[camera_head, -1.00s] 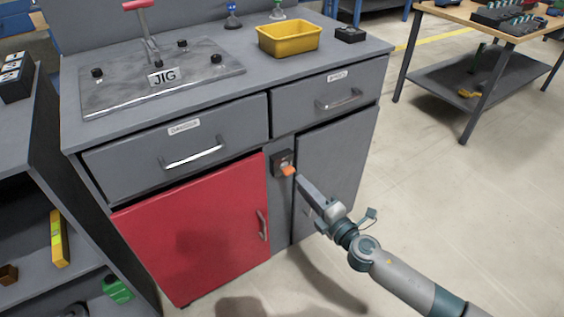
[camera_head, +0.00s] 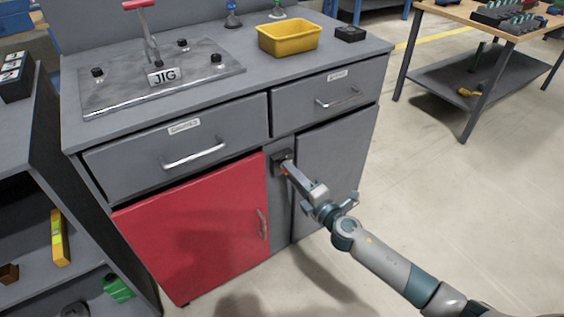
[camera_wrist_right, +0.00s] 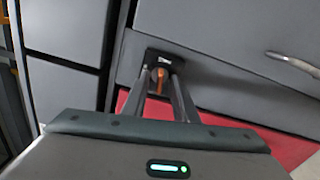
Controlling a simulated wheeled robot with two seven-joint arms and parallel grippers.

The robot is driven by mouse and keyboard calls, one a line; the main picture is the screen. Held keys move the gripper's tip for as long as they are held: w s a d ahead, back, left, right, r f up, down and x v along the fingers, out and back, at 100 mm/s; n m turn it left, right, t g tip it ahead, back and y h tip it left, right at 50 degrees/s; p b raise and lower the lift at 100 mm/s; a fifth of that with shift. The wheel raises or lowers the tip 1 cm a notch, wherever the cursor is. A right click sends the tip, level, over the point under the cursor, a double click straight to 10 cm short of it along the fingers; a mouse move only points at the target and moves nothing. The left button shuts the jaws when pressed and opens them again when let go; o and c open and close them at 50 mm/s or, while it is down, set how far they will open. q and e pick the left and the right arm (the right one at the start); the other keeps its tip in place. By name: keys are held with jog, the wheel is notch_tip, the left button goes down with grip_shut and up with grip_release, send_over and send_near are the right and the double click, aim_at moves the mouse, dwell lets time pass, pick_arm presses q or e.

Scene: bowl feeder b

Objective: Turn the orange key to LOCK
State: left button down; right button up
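The orange key (camera_wrist_right: 159,79) sits in a dark lock plate (camera_wrist_right: 172,58) on the grey cabinet front, beside the red door. In the head view the lock plate (camera_head: 281,157) is partly covered by my right gripper (camera_head: 287,167), and only a sliver of orange shows. In the right wrist view my right gripper (camera_wrist_right: 160,80) has its two fingers apart, one on each side of the key, with narrow gaps visible. I cannot tell whether either finger touches the key. The lock's markings are too small to read. My left gripper is not in view.
The red door (camera_head: 200,225) and the grey door (camera_head: 335,170) are below two drawers, with handles sticking out. A jig plate (camera_head: 120,95) and a yellow bin (camera_head: 290,38) are on the top. The floor at right is clear up to a wooden table (camera_head: 465,14).

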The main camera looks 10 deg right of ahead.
grip_shut()
jog(key=shift+n+p, duration=0.5)
jog(key=shift+n, duration=2.1)
jog(key=shift+n+p, duration=0.6)
jog(key=shift+n, duration=1.9)
